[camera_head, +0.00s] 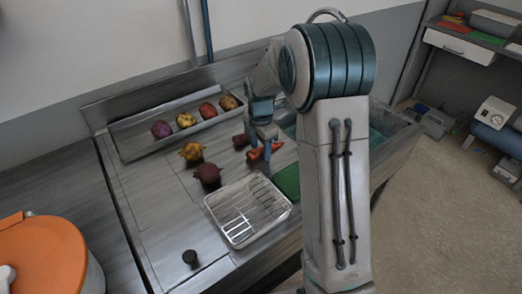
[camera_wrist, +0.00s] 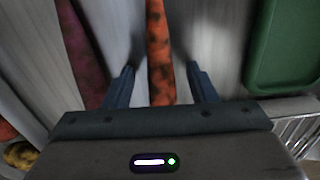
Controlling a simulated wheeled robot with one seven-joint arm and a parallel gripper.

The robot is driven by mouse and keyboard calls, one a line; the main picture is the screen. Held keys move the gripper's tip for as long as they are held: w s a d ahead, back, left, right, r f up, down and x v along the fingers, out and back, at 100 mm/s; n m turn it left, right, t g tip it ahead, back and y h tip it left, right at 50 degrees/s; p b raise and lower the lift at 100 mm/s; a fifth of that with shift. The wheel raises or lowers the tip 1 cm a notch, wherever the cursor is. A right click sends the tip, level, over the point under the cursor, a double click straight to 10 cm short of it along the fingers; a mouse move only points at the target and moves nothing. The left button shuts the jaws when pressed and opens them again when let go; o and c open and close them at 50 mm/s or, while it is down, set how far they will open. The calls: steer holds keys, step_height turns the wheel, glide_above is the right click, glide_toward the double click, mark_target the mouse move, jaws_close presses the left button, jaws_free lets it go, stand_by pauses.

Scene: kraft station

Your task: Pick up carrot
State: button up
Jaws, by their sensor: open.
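An orange carrot (camera_head: 257,153) with dark patches lies on the metal counter, partly hidden by my gripper in the head view. In the wrist view the carrot (camera_wrist: 157,50) runs lengthwise between my open fingers, with a gap on each side. My gripper (camera_head: 264,143) points down over the counter at the carrot. Its two fingers (camera_wrist: 160,80) also show in the wrist view, apart and on either side of the carrot. I cannot tell how far the fingertips are above the counter.
A dark red vegetable (camera_wrist: 82,50) lies left of the carrot, and a green board (camera_wrist: 285,45) lies to the right. A wire rack tray (camera_head: 243,222) sits in front. A back tray (camera_head: 130,148) holds several vegetables.

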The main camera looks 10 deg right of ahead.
steer(key=shift+c, duration=0.3)
steer(key=c, duration=1)
